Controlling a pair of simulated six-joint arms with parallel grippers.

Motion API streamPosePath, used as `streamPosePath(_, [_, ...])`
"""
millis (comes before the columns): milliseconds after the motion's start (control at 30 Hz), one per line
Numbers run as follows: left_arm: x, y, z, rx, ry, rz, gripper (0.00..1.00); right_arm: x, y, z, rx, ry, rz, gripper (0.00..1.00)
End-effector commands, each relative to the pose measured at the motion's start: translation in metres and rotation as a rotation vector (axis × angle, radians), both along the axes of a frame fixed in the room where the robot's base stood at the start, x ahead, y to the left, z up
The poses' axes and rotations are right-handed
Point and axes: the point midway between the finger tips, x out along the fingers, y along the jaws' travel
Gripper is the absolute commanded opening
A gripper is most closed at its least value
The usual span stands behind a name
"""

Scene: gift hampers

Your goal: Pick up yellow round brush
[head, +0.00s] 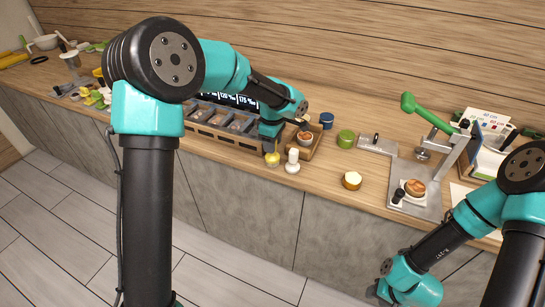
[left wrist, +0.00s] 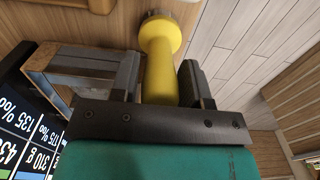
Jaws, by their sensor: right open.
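The yellow round brush (head: 272,159) is at the front edge of the wooden counter in the head view, under my left gripper (head: 270,140). In the left wrist view its yellow handle (left wrist: 160,75) runs between the two fingers of my left gripper (left wrist: 160,85) and fills the gap, with its wider round end beyond the fingertips. The left gripper looks shut on the handle. I cannot tell whether the brush still touches the counter. My right gripper (head: 378,292) is low in front of the counter, mostly hidden behind its wrist, away from the brush.
A white brush-like item (head: 292,163) stands close to the right of the yellow brush. A compartment tray (head: 222,137) with screens lies to its left. A wooden box (head: 311,151), a green jar (head: 346,139) and a press stand (head: 440,165) stand further right.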

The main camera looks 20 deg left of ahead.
Motion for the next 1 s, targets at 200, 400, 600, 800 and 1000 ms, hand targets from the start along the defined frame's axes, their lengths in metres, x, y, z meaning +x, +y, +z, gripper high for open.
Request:
streamPosePath(200, [0.0,0.0,0.0,0.0,0.0,0.0,0.21,0.0,0.0,0.0,0.0,0.0,0.0,0.43])
streamPosePath(400, [0.0,0.0,0.0,0.0,0.0,0.0,0.07,0.0,0.0,0.0,0.0,0.0,0.0,0.43])
streamPosePath(600, [0.0,0.0,0.001,0.0,-0.001,0.0,0.07,0.0,0.0,0.0,0.0,0.0,0.0,0.43])
streamPosePath(800, [0.001,0.0,0.009,0.0,-0.003,0.0,0.07,0.0,0.0,0.0,0.0,0.0,0.0,0.43])
streamPosePath(1000, [0.0,0.0,0.028,0.0,-0.002,0.0,0.07,0.0,0.0,0.0,0.0,0.0,0.0,0.43])
